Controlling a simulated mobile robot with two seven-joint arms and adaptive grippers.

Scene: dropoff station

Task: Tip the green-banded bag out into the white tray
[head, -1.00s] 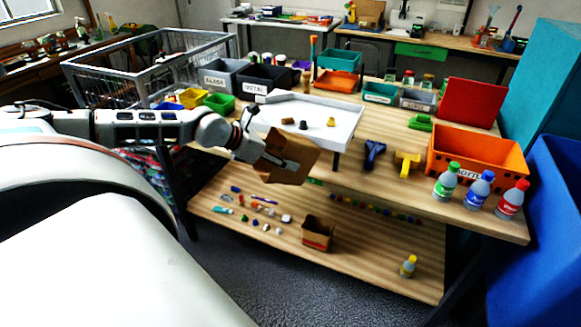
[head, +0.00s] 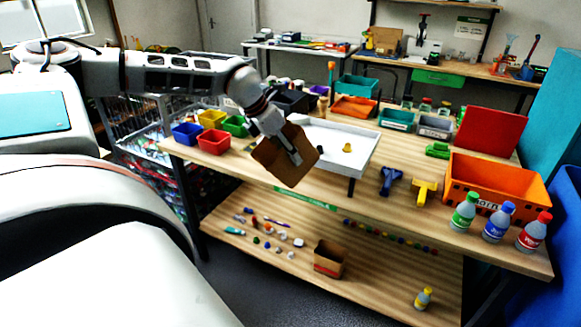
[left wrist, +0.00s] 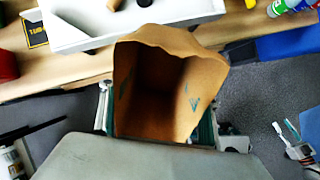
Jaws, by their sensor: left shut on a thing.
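My left gripper (head: 290,150) is shut on a brown paper bag (head: 276,163). It holds the bag tilted in front of the white tray's (head: 365,153) near left part. In the left wrist view the bag's open mouth (left wrist: 155,85) shows, with a dark inside and teal marks on the inner walls; I cannot tell whether anything is inside. No green band can be made out clearly. The tray's wall also shows in the left wrist view (left wrist: 75,40), just past the bag's rim. A small yellowish piece (head: 347,147) lies in the tray. My right gripper is not in view.
Blue, red, yellow and green bins (head: 213,141) stand left of the tray. A blue clamp (head: 390,179), a yellow clamp (head: 424,191), an orange crate (head: 490,182) and several bottles (head: 498,222) stand to its right.

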